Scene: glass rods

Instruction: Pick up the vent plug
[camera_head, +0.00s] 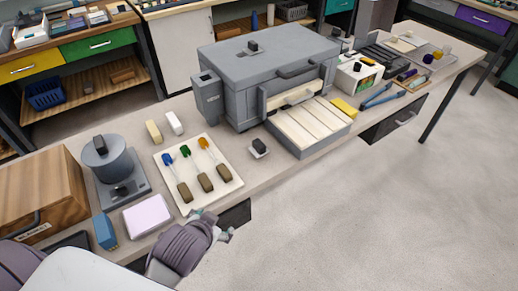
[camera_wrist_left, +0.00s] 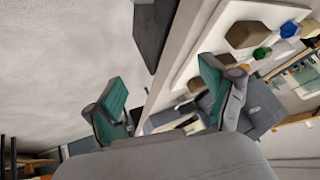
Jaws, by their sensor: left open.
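A small dark plug-like block (camera_head: 259,146) sits on a pale square base on the bench, in front of the grey kiln (camera_head: 262,70). Another dark knob (camera_head: 253,46) stands on the kiln's lid. I cannot tell for certain which of the two is the vent plug. My left gripper (camera_head: 224,227) is at the bench's front edge, below the white rod board and apart from both dark pieces. In the left wrist view its two teal-padded fingers (camera_wrist_left: 166,100) are spread with nothing between them. My right gripper is not in view.
The white board (camera_head: 228,180) holds glass rods with blue, green and orange tips. A pink-white block (camera_head: 149,215), a blue block (camera_head: 105,231) and a grey pot (camera_head: 108,160) stand to the left. The kiln's pale-slatted tray (camera_head: 308,122) juts forward. The floor in front is clear.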

